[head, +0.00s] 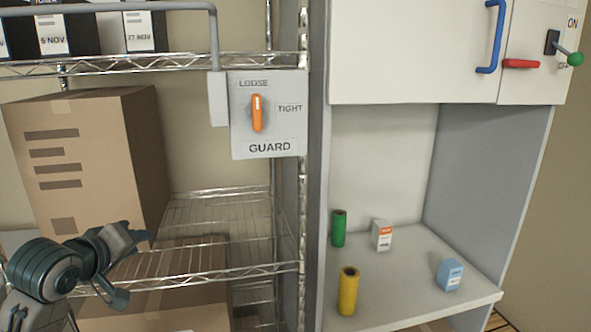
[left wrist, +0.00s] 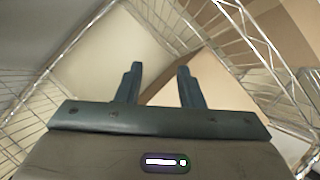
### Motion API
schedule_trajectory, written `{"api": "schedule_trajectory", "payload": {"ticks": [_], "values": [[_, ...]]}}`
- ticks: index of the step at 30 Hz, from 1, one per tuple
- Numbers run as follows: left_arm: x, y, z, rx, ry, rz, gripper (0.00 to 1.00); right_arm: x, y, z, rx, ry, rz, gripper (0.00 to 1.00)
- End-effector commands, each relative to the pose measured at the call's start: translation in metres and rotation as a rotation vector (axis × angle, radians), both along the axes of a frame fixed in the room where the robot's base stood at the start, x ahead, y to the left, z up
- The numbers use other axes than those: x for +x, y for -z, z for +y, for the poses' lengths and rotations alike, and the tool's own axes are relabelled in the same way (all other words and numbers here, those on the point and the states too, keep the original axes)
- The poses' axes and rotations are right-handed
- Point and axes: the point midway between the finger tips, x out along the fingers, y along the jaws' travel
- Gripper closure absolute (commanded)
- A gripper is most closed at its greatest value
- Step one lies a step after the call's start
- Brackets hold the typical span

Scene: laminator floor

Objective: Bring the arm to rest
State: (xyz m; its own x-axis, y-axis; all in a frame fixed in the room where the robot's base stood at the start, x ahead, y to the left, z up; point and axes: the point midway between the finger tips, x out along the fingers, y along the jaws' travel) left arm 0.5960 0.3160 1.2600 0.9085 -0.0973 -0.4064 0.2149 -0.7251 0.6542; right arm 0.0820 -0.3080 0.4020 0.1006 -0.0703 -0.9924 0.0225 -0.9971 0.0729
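My left arm comes in at the lower left of the head view. Its gripper (head: 133,268) is in front of the wire shelf, to the right of the lower part of a big cardboard box. In the left wrist view the two dark fingers of the left gripper (left wrist: 158,72) stand apart with nothing between them. My right gripper is in neither view.
The cardboard box (head: 88,160) stands on the wire shelf (head: 220,225). A guard switch box (head: 268,140) with an orange knob pointing up hangs at the rack's right post. A cabinet to the right holds a green roll (head: 339,228), a yellow roll (head: 348,292) and two small boxes.

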Motion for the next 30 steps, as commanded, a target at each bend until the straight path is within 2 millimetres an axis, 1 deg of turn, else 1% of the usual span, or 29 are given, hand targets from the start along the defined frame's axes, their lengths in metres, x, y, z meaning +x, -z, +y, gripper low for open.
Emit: {"api": "schedule_trajectory", "payload": {"ticks": [1,2,3,5,6,8,9,11,12,14,15,17,18,21,24,30], "values": [[-0.008,0.033,-0.006,0.039,0.017,0.048,0.66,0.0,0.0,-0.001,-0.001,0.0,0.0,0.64],[-0.013,0.05,-0.008,0.068,0.028,0.071,0.66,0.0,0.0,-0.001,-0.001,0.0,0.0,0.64],[-0.02,0.072,-0.011,0.105,0.041,0.101,0.66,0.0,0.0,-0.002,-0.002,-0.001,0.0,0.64],[-0.033,0.104,-0.015,0.16,0.065,0.149,0.66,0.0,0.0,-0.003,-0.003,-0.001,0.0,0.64],[-0.044,0.125,-0.018,0.195,0.081,0.18,0.66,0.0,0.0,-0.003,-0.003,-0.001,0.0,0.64],[-0.06,0.155,-0.022,0.247,0.109,0.227,0.66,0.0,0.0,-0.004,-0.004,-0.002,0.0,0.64],[-0.072,0.175,-0.024,0.282,0.129,0.261,0.66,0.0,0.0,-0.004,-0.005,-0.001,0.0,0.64],[-0.093,0.202,-0.028,0.331,0.16,0.308,0.66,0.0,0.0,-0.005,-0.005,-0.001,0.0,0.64],[-0.107,0.219,-0.03,0.364,0.182,0.341,0.66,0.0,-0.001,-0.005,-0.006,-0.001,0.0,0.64],[-0.13,0.244,-0.033,0.411,0.216,0.391,0.66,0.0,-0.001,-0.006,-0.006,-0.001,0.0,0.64],[-0.146,0.259,-0.035,0.441,0.24,0.425,0.66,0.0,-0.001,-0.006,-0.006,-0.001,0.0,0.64],[-0.171,0.281,-0.037,0.485,0.277,0.475,0.66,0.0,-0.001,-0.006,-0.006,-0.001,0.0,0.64],[-0.187,0.293,-0.039,0.513,0.303,0.508,0.66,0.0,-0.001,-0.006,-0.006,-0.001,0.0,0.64],[-0.223,0.316,-0.041,0.57,0.359,0.576,0.66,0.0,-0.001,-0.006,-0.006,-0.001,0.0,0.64],[-0.253,0.332,-0.043,0.614,0.409,0.632,0.66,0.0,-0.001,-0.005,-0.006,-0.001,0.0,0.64],[-0.305,0.354,-0.045,0.678,0.493,0.726,0.66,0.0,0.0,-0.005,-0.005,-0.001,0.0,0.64]]}}
